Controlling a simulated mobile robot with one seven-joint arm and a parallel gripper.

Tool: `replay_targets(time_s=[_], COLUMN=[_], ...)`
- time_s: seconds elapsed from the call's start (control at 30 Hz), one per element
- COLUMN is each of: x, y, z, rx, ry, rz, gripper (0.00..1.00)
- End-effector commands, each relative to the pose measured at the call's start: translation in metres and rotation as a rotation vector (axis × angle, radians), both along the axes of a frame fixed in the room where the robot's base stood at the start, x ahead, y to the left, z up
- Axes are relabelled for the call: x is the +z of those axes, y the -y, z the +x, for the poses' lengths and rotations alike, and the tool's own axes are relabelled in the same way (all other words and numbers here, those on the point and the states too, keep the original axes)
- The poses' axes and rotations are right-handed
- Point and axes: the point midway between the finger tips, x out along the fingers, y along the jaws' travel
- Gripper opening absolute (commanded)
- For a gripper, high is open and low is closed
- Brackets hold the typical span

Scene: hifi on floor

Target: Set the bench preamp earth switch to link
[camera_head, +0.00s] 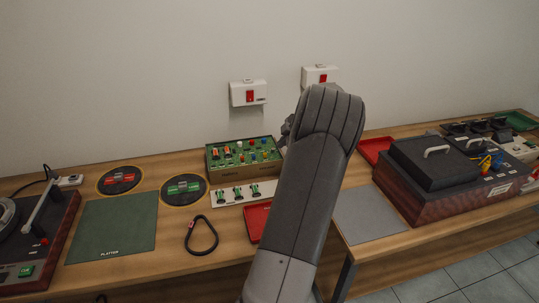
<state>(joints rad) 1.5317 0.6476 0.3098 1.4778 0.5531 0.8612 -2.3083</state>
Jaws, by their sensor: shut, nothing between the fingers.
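My arm crosses the middle of the view, and a small part of my gripper (287,130) shows past its left edge, in front of the wall and behind the green board's right end. The gripper is shut and empty; most of it is hidden by my arm. No earth switch or link label is readable; my arm hides the area right of the board.
A white strip with green clips (243,193), a red tray (257,221) and a black loop (201,235) lie in front. A turntable (38,245) and green mat (112,227) are left. A wooden-sided unit (437,205) is right. Two wall boxes with red switches (249,94) hang above.

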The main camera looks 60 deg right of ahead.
Motion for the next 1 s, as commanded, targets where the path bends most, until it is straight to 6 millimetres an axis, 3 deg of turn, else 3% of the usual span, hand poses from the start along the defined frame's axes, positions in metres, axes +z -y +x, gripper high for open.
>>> replay_targets(time_s=[0.17,0.6,1.0], x=[-0.009,-0.068,-0.08], y=[0.0,0.005,0.006], z=[0.007,0.051,0.06], rx=[0.0,0.0,0.0], ry=[0.0,-0.001,-0.001], rz=[0.002,0.001,0.001], gripper=[0.0,0.0,0.0])
